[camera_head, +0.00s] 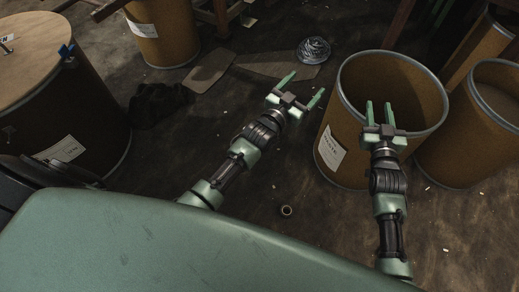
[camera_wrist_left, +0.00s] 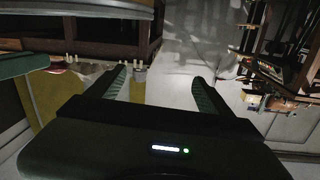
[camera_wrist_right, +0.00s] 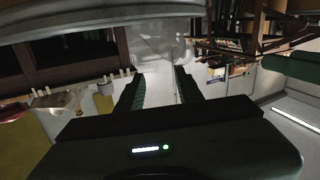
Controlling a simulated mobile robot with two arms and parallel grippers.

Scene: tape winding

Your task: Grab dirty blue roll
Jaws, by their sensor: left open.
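No roll in view is clearly dirty blue. A small blue object (camera_head: 67,50) sits at the edge of the wooden-topped drum at the left; its shape is too small to tell. A small greyish ring (camera_head: 286,210) lies on the floor between my arms, and a silvery coil (camera_head: 314,50) lies at the back. My left gripper (camera_head: 307,82) is open and empty above the floor, in front of the coil. My right gripper (camera_head: 379,104) is open with a narrower gap, empty, over the open drum. In both wrist views, the left fingers (camera_wrist_left: 160,82) and right fingers (camera_wrist_right: 159,78) hold nothing.
The open brown drum (camera_head: 345,160) stands under my right gripper, with another drum (camera_head: 470,150) to its right. The wooden-topped drum (camera_head: 35,65) stands at the left. Flattened cardboard (camera_head: 211,70) and a dark heap (camera_head: 158,102) lie on the floor. The floor left of my left arm is mostly clear.

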